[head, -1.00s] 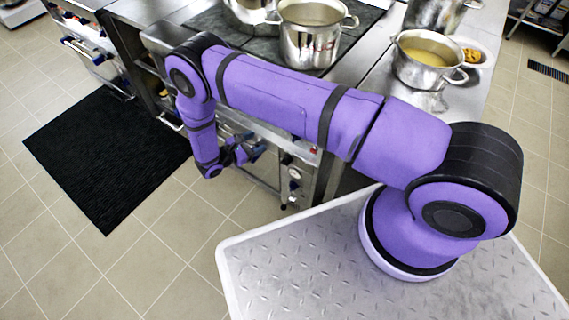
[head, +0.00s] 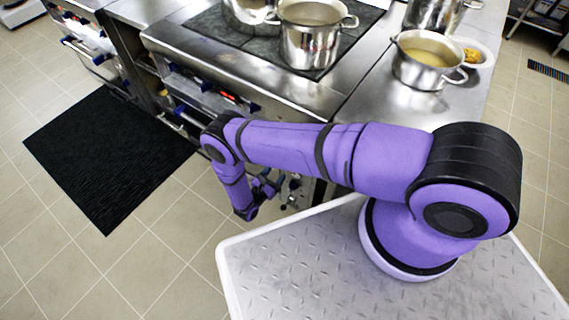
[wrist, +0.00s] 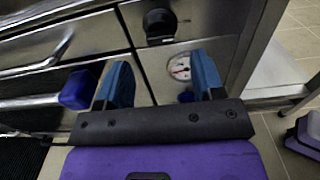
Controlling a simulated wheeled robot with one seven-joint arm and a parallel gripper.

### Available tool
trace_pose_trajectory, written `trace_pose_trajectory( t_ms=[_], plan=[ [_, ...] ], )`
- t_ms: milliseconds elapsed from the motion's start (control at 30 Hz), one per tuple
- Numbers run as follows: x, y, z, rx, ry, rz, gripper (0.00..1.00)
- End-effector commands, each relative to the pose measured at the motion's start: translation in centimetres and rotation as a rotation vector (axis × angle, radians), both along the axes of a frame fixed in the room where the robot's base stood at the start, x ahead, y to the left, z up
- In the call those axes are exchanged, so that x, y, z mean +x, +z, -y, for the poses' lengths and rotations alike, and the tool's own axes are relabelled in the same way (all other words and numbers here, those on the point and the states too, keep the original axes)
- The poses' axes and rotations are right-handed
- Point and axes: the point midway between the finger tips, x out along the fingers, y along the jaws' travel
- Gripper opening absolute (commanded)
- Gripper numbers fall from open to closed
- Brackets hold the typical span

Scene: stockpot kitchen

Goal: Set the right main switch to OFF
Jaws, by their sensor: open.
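In the wrist view, a black knob (wrist: 160,25) sits on the steel front panel, above and ahead of my fingers. I cannot tell for certain which of these is the right main switch. My gripper (wrist: 162,78) is open and empty, its two blue fingers facing the panel, with no clear contact. In the head view my gripper (head: 267,187) is low in front of the cooker's right end, and my arm hides part of the panel.
A steel bar handle with a blue end (wrist: 78,90) lies left of the fingers. Pots, including a tall stockpot (head: 310,40) and a soup pot (head: 428,65), stand on the steel top. A black mat (head: 105,150) lies on the floor at left.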

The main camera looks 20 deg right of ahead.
Motion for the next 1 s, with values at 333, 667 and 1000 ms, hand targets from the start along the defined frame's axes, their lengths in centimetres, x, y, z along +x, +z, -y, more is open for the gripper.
trace_pose_trajectory(
  t_ms=[333,667,1000],
  plan=[
    [3.0,0.0,4.6,0.002,-0.003,-0.001,0.62],
    [3.8,0.0,5.7,0.001,0.000,-0.001,0.62],
    [3.8,0.0,5.7,0.001,-0.001,-0.001,0.21]
  ],
)
